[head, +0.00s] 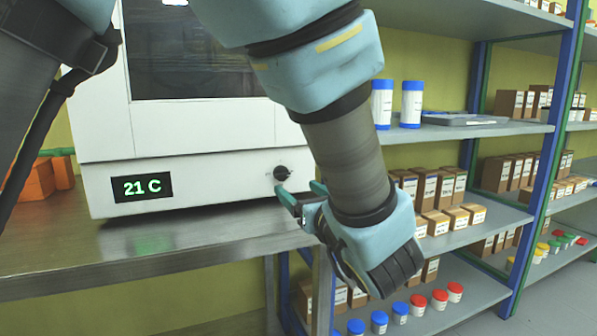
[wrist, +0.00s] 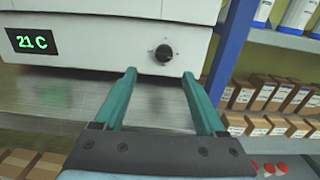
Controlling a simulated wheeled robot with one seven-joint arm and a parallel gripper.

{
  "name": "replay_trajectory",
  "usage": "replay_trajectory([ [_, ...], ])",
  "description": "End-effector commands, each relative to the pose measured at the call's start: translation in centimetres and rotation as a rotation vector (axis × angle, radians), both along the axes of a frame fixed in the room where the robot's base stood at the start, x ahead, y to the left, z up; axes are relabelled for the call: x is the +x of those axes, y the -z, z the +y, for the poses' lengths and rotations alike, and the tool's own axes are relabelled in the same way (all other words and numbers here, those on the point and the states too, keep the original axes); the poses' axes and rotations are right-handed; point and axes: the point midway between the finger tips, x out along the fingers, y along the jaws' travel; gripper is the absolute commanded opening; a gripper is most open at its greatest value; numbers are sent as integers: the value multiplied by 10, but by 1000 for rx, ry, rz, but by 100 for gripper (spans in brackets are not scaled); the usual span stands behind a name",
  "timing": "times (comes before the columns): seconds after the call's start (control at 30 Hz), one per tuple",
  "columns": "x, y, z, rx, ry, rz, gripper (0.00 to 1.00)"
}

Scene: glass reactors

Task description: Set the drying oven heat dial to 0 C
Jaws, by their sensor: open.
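The white drying oven (head: 190,141) stands on a metal bench, and its green display (head: 142,188) reads 21 C. Its heat dial (head: 282,173) is a small black knob at the lower right of the front panel. In the wrist view the dial (wrist: 163,53) sits ahead of the fingertips, between their lines, and the display (wrist: 31,41) also reads 21 C. My gripper (head: 302,192) is open and empty, just in front of and slightly below the dial. In the wrist view its two green fingers (wrist: 159,75) are apart, and no contact with the dial shows.
The metal bench (head: 150,240) has free room in front of the oven. A blue-posted shelf (head: 480,130) with boxes and bottles stands close at the right. Orange boxes (head: 38,180) lie left of the oven. Coloured-lid jars (head: 400,312) stand on the low shelf.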

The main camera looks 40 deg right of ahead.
Motion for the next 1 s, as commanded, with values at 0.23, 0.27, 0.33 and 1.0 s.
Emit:
replay_trajectory([
  [0.23, 18, -1, -12, 6, 12, -6, 73],
  [0.27, 23, -1, -13, 6, 11, -6, 73],
  [0.33, 36, -1, -19, 5, 11, -5, 73],
  [1.0, 96, 0, -43, 5, 14, -4, 73],
])
